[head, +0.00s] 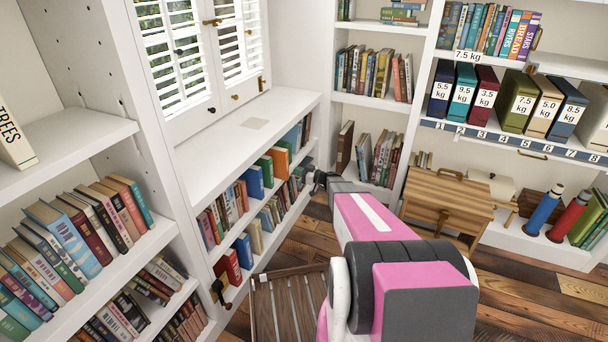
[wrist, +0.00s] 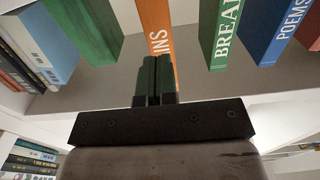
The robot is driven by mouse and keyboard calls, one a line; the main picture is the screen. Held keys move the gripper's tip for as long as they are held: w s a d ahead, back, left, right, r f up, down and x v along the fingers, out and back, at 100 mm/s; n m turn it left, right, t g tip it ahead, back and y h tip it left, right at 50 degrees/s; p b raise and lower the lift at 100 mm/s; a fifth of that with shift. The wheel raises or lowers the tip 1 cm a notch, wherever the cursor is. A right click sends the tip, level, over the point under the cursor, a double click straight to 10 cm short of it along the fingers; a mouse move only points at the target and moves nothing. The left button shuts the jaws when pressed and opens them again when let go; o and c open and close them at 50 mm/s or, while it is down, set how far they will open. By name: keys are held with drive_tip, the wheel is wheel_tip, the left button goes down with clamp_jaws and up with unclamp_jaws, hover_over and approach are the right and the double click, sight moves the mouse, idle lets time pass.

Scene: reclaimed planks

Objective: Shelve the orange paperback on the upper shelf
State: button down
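The orange paperback (wrist: 157,30) stands upright on the upper shelf in the wrist view, its spine facing me with white letters ending in "INS". In the head view an orange book (head: 281,158) shows on the upper shelf of the low bookcase (head: 236,135) under the window. My gripper (wrist: 157,80) has its two dark green fingers close together, in front of the lower part of the orange spine. No part of the book shows between them. I cannot tell whether they touch the spine. In the head view my gripper (head: 314,180) is small, beside the bookcase front.
In the wrist view a green book (wrist: 92,30) stands left of the orange one, and a green "BREA" book (wrist: 222,35) and blue "POEMS" book (wrist: 280,30) stand right, with gaps between. A wooden cabinet (head: 445,200) stands to the right; a slatted wooden crate (head: 290,305) is on the floor.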

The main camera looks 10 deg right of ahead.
sight(288, 168)
drive_tip(key=shift+x, duration=0.85)
drive_tip(key=shift+x, duration=2.6)
drive_tip(key=shift+v, duration=2.05)
